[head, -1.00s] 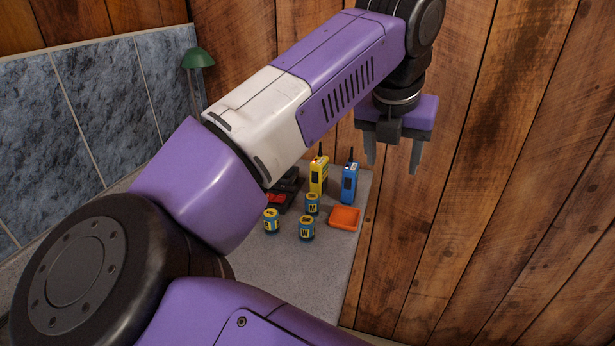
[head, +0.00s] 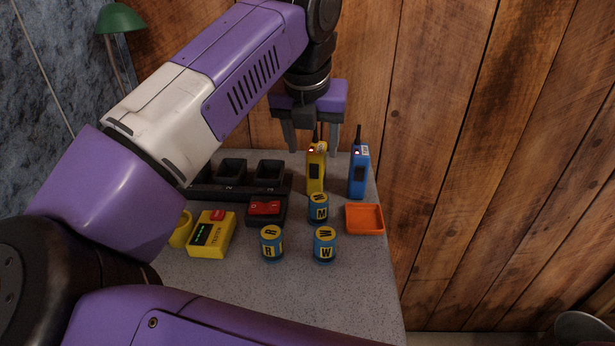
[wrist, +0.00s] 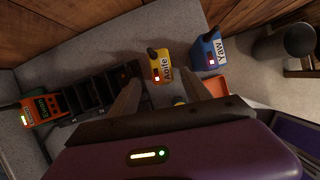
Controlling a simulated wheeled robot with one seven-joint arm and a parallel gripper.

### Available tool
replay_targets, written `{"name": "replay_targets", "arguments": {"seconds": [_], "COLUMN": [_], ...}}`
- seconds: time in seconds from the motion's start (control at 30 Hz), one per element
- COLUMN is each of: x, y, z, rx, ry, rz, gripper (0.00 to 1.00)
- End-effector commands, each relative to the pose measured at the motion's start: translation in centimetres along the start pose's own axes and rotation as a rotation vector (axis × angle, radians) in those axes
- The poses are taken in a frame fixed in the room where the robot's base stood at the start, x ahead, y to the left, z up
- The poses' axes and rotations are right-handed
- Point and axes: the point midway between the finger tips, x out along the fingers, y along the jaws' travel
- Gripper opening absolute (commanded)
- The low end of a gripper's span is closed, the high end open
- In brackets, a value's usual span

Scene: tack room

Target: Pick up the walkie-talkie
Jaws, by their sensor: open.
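A yellow walkie-talkie (head: 317,178) stands upright near the back of the grey table, its antenna up. A blue walkie-talkie (head: 359,178) stands just to its right. In the wrist view the yellow one (wrist: 161,66) shows between and beyond my fingers, and the blue one (wrist: 208,52) is to the right. An orange device (wrist: 40,108), apparently another walkie-talkie, shows at the left of the wrist view. My gripper (head: 313,146) is open and empty, pointing down. In the head view its fingers appear around the yellow one's antenna; I cannot tell the distance.
A black slotted charger (head: 232,191) lies left of the yellow walkie-talkie. Lettered cans (head: 324,245), a red-switched black box (head: 266,211) and a yellow tester (head: 211,235) stand in front. An orange tray (head: 364,219) sits at right. A wooden wall (head: 460,130) bounds the right side.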

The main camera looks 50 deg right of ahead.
Motion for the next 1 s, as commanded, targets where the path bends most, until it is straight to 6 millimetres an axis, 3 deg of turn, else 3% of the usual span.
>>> {"name": "replay_targets", "arguments": {"seconds": [0.5, 0.83, 0.87, 1.0], "x": [6.2, 7.0, 7.0, 7.0], "y": [-0.4, -0.4, -0.4, -0.4], "z": [0.1, 0.2, 0.2, 0.2], "rx": [-0.001, 0.001, 0.001, 0.001], "ry": [0.001, 0.000, 0.000, 0.000], "rz": [-0.004, -0.002, -0.002, -0.002], "gripper": [0.56, 0.56, 0.54, 0.27]}}
